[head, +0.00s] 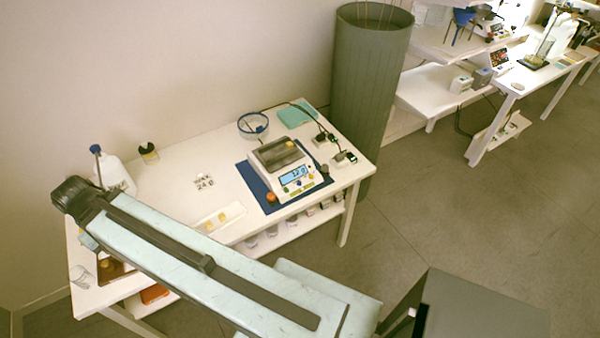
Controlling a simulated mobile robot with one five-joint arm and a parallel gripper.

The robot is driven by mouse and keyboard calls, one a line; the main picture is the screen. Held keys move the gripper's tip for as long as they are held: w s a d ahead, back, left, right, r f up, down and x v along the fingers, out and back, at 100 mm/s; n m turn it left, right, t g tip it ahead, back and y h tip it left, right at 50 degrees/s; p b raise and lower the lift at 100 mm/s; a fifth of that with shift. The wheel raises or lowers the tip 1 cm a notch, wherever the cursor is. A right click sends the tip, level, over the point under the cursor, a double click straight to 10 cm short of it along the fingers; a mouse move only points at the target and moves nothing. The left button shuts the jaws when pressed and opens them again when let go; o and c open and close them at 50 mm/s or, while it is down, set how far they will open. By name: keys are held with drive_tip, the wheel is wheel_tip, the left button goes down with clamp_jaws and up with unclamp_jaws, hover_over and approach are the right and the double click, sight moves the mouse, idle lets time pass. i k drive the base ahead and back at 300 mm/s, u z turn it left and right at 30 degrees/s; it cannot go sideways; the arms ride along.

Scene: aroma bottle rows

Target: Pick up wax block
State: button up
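Small yellow pieces that look like wax blocks (222,217) lie on a pale flat tray (236,212) near the front edge of the white table. They are small, and I cannot make out their exact shape. A small yellowish patch also shows on the dark top of the scale (272,157); I cannot tell what it is. My arm crosses the front left of the table, above it. My gripper is not in view, so its place relative to the wax is hidden.
The scale sits on a blue mat (256,185) right of the tray. A white bottle (115,174), a dark-topped jar (148,152) and a clear glass (82,276) stand at the left. A tall grey-green bin (368,90) stands behind the table's right end. The table's middle is fairly clear.

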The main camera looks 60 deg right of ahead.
sight(221, 216)
drive_tip(key=u, duration=0.05)
drive_tip(key=k, duration=0.5)
drive_tip(key=u, duration=2.8)
drive_tip(key=k, duration=1.8)
drive_tip(key=u, duration=0.15)
